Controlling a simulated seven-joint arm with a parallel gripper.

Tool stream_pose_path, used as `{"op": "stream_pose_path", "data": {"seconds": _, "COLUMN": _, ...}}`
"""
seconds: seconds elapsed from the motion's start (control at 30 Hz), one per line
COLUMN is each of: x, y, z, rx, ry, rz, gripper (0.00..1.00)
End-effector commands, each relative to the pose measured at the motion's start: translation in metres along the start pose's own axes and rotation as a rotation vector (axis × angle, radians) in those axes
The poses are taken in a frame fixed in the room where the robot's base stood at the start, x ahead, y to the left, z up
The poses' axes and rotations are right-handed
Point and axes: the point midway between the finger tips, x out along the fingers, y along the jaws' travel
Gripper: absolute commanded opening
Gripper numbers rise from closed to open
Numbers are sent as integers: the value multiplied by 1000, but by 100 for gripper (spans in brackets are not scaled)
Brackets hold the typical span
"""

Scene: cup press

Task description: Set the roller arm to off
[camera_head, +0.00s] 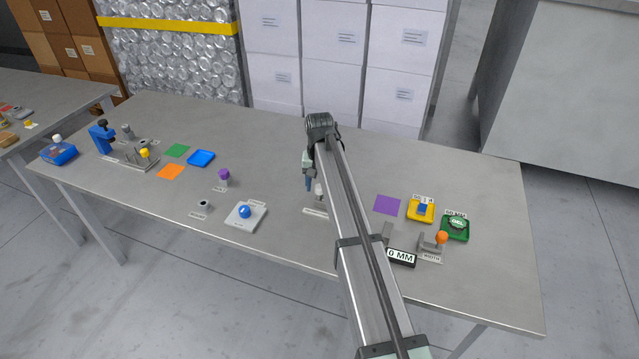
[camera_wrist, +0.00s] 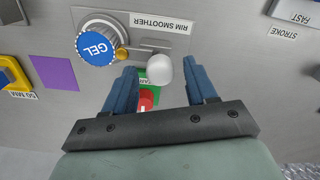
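In the wrist view a grey unit labelled RIM SMOOTHER (camera_wrist: 160,23) has a metal bar or arm (camera_wrist: 140,44) and a round white knob (camera_wrist: 159,70). I take these to be the roller arm; its setting cannot be read. My gripper (camera_wrist: 158,64) is open, with its blue fingers on either side of the knob and gaps showing. The white knob also shows in the head view (camera_head: 319,190), beside my gripper (camera_head: 309,182). Below the knob, a green patch (camera_wrist: 146,82) with a partly hidden label and a red part (camera_wrist: 148,98) show. My arm hides most of the unit in the head view.
A blue-button plate (camera_head: 234,219) stands left.

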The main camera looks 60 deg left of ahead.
Motion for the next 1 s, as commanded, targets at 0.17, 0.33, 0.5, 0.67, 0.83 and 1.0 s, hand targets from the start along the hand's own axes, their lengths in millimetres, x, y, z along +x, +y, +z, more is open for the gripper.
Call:
{"op": "stream_pose_path", "data": {"seconds": 0.17, "x": 0, "y": 0, "z": 0, "rx": 0, "ry": 0, "rz": 0, "gripper": 39}}
{"op": "stream_pose_path", "data": {"seconds": 0.33, "x": 0, "y": 0, "z": 0, "rx": 0, "ry": 0, "rz": 0, "gripper": 23}}
{"op": "stream_pose_path", "data": {"seconds": 0.5, "x": 0, "y": 0, "z": 0, "rx": 0, "ry": 0, "rz": 0, "gripper": 6}}
{"op": "stream_pose_path", "data": {"seconds": 0.67, "x": 0, "y": 0, "z": 0, "rx": 0, "ry": 0, "rz": 0, "gripper": 0}}
{"op": "stream_pose_path", "data": {"seconds": 0.83, "x": 0, "y": 0, "z": 0, "rx": 0, "ry": -1, "rz": 0, "gripper": 0}}
{"op": "stream_pose_path", "data": {"seconds": 1.0, "x": 0, "y": -12, "z": -6, "rx": -1, "ry": -1, "rz": 0, "gripper": 0}}
